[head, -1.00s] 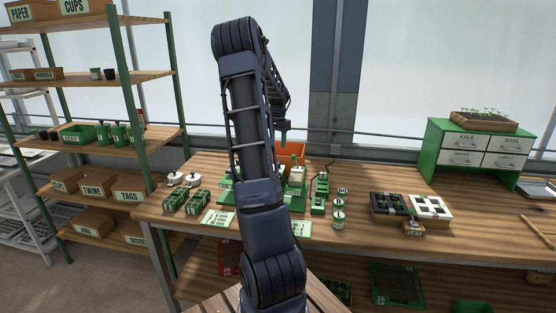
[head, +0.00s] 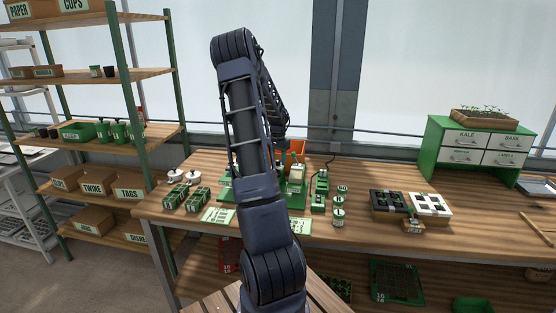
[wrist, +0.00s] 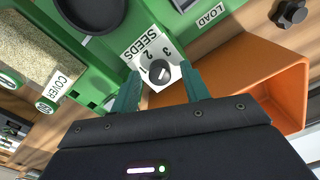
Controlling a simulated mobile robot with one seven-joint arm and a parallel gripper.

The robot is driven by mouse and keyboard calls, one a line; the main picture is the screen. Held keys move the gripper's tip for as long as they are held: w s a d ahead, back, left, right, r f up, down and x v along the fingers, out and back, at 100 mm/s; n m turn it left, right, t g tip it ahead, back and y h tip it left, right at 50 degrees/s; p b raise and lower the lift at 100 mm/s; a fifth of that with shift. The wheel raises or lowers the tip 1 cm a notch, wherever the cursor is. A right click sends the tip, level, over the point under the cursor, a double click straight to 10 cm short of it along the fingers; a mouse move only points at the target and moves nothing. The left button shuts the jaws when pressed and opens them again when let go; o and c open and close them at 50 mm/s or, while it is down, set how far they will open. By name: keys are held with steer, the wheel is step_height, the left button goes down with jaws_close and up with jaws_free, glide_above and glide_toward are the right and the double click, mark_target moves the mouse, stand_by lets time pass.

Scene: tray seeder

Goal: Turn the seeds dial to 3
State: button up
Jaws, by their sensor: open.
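The seeds dial (wrist: 160,72) is a small dark round knob on a white plate (wrist: 150,50) marked SEEDS with the numbers 1, 2 and 3, in the wrist view. Which number its light pointer mark faces is too small to tell for sure. My gripper (wrist: 160,88) is open, with one green finger on each side of the dial; I cannot tell whether either touches it. The plate is on the green seeder (wrist: 100,55). In the head view the seeder (head: 228,190) is partly hidden behind my arm, which also hides the dial and my gripper.
An orange bin (wrist: 275,80) lies close to the right finger in the wrist view. A COVER label (wrist: 58,84) and a LOAD label (wrist: 211,16) show nearby.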

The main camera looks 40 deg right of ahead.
mark_target(278, 160)
steer(key=c, duration=1)
steer(key=shift+n, duration=0.7)
steer(key=o, duration=1)
steer(key=shift+r, duration=0.15)
step_height(278, 160, up, 11)
steer(key=shift+f, duration=0.2)
